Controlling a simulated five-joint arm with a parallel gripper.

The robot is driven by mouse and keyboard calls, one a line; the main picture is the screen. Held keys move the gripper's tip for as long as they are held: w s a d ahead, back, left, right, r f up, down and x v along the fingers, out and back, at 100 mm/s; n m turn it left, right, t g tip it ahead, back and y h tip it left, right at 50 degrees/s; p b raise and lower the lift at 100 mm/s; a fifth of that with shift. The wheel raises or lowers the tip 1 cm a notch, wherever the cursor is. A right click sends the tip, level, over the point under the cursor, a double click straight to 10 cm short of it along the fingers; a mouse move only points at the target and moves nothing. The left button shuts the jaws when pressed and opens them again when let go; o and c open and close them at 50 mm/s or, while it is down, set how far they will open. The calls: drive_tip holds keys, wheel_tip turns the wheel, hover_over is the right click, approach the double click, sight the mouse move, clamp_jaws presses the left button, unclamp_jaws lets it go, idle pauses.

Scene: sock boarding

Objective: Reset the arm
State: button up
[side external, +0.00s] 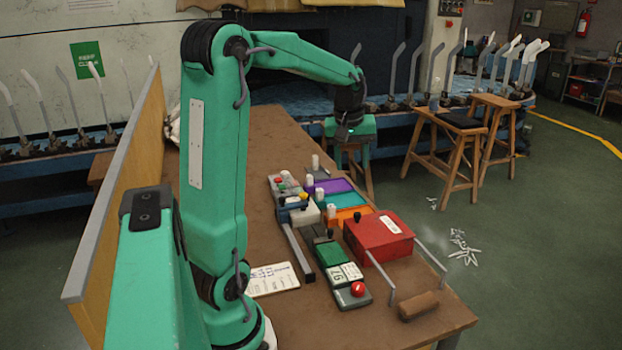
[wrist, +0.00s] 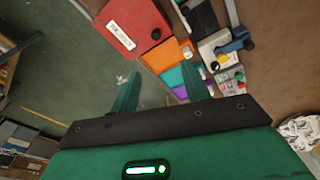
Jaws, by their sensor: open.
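My gripper (side external: 350,128) hangs above the far right part of the brown bench, beyond the coloured trays, at the end of my bent green arm. In the wrist view its two green fingers (wrist: 160,84) stand apart with nothing between them. I see no object held.
Purple (side external: 329,187), teal (side external: 341,200) and orange (side external: 347,216) trays lie mid-bench. A green device with a red button (side external: 357,289) and a white card (side external: 272,279) lie nearer. A wooden panel (side external: 120,185) edges the left. Stools (side external: 450,150) stand right, on open floor.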

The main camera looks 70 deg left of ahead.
drive_tip(key=s+d+m+t, duration=0.1)
drive_tip(key=s+d+m, duration=0.3)
drive_tip(key=d, duration=0.4)
drive_tip(key=s+d+m+t, duration=0.1)
drive_tip(key=s+d+m, duration=0.3)
drive_tip(key=d, duration=0.4)
drive_tip(key=s+d+r+m+t+h, duration=0.1)
drive_tip(key=s+d+m, duration=0.3)
drive_tip(key=d, duration=0.4)
drive_tip(key=shift+s+m+t, duration=0.15)
drive_tip(key=shift+m+t, duration=0.25)
drive_tip(key=shift+m, duration=0.4)
